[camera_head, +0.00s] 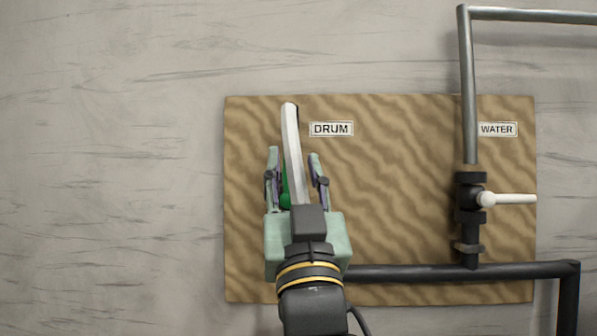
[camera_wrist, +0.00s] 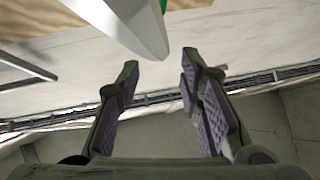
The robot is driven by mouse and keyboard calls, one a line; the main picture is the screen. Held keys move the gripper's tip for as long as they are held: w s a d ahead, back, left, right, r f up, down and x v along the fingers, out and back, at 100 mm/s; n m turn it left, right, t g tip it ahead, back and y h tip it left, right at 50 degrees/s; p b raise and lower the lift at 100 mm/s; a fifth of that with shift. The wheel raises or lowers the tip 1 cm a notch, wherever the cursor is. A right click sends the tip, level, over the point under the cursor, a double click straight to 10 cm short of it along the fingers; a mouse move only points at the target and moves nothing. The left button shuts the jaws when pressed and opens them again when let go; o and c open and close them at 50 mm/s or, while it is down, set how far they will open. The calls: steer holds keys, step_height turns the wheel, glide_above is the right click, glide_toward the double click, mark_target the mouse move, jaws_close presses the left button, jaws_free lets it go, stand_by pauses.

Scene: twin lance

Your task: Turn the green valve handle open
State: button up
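A small part of the green valve handle (camera_head: 286,191) shows between the fingers of my gripper (camera_head: 293,154). The rest of it is hidden behind the gripper and the pale bar. A sliver of green (camera_wrist: 163,5) also shows at the top edge of the wrist view. A pale, faceted bar (camera_head: 290,125) rises beside the DRUM label, tilted slightly left. My gripper is open, one finger on each side of the bar in the head view. In the wrist view the bar (camera_wrist: 133,22) lies beyond the fingertips, and the space between the fingers is empty.
A wood-grained board (camera_head: 400,150) on the grey wall carries a DRUM label (camera_head: 331,129) and a WATER label (camera_head: 496,130). At right, a white-handled valve (camera_head: 510,199) sits on a vertical pipe. A dark pipe (camera_head: 420,272) runs along the board's lower part. The board's middle is clear.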

steer(key=s, duration=0.3)
steer(key=shift+s+d, duration=0.3)
steer(key=shift+d, duration=0.1)
